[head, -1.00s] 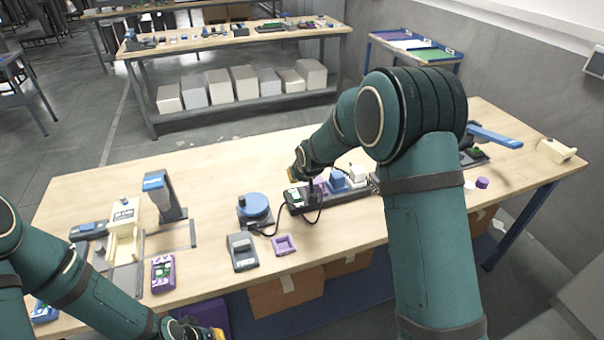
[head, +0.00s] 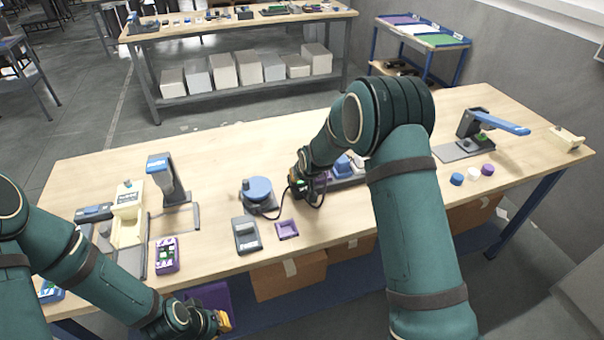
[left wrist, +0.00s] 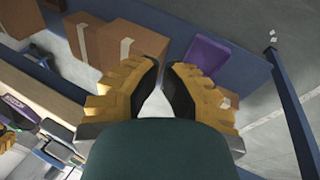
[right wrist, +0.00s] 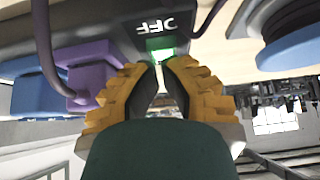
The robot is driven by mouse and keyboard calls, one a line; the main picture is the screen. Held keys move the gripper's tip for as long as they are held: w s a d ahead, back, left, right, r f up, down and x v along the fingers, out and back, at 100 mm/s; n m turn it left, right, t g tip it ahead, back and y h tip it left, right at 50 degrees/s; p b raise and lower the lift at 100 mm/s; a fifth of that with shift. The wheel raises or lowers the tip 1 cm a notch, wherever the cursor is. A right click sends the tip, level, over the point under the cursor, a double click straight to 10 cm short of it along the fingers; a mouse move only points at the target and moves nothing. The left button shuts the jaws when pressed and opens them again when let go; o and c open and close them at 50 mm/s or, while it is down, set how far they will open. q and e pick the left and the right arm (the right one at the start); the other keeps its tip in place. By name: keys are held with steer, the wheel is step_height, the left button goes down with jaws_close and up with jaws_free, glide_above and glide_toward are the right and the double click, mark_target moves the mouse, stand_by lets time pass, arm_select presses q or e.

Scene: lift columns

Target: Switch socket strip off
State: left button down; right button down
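The dark socket strip (head: 348,183) lies on the table, partly behind my right arm in the head view. In the right wrist view the strip (right wrist: 105,22) fills the top, with an upside-down OFF label and a green-lit switch (right wrist: 160,46). Purple and blue plugs (right wrist: 92,70) sit beside the switch. My right gripper (right wrist: 160,66) has its fingertips together just below the switch; whether they touch it I cannot tell. In the head view the right gripper (head: 302,190) is at the strip's left end. My left gripper (left wrist: 163,66) is shut and empty, off the table's front edge.
A blue round device (head: 257,191) stands left of the strip, with a cable between them. A grey device (head: 246,236) and a purple square frame (head: 287,229) lie in front. Cardboard boxes (head: 290,277) are under the table. A blue-armed stand (head: 485,125) is at the right.

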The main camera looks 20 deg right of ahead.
steer(key=shift+s+f+t+b, duration=0.35)
steer(key=shift+f+t+b, duration=0.6)
steer(key=shift+b, duration=2)
steer(key=shift+s+r+t+b, duration=0.1)
steer(key=shift+r+t+b, duration=0.2)
steer(key=shift+b, duration=0.2)
